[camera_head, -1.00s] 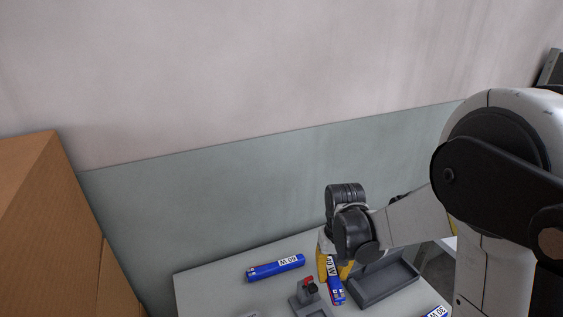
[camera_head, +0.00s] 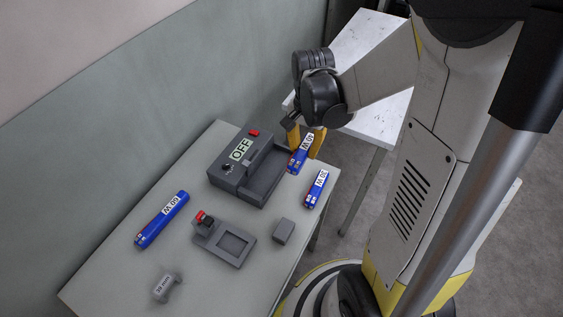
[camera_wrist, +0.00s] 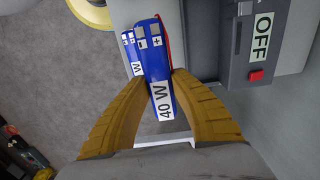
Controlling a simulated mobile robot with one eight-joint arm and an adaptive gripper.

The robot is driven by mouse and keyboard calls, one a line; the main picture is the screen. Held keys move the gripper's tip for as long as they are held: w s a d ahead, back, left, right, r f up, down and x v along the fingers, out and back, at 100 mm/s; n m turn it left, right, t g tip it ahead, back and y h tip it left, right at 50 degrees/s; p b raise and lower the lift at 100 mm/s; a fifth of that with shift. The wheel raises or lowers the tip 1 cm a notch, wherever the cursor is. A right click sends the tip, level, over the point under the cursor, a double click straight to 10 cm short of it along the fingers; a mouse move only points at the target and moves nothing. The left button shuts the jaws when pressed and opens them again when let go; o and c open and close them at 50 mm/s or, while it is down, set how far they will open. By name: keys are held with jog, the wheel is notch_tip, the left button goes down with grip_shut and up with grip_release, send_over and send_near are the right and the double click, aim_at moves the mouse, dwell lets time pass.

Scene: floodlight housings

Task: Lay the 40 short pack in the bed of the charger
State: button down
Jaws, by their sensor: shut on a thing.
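The 40 W short pack (camera_head: 301,155) is blue with a white label. My gripper (camera_head: 304,136) is shut on it; the wrist view shows both yellow fingers on either side of the pack (camera_wrist: 158,75). The charger (camera_head: 225,171) is a grey box with an OFF display and a red button. Its open bed (camera_head: 270,184) is an empty trough on its right side. The charger also shows in the wrist view (camera_wrist: 234,70), right of the pack.
Another short blue pack (camera_head: 316,189) lies at the table's right edge. A long 60 W pack (camera_head: 162,220) lies at left. A grey fixture with a red knob (camera_head: 225,240), a small grey block (camera_head: 283,231) and a labelled grey piece (camera_head: 166,288) stand in front.

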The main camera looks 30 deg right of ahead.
jog(key=w+a+f+b, duration=0.1)
jog(key=w+a+f, duration=0.1)
jog(key=a, duration=0.1)
jog(key=w+a+f+b, duration=0.2)
jog(key=a, duration=0.1)
jog(key=w+a+f+b, duration=0.1)
jog(key=a+f, duration=0.2)
jog(key=shift+w+a, duration=0.3)
jog(key=shift+w, duration=0.1)
jog(key=shift+f+b, duration=1.2)
jog(key=shift+f, duration=0.7)
jog(key=shift+f+b, duration=0.6)
jog(key=shift+f, duration=0.05)
jog(key=c, duration=1.5)
grip_release()
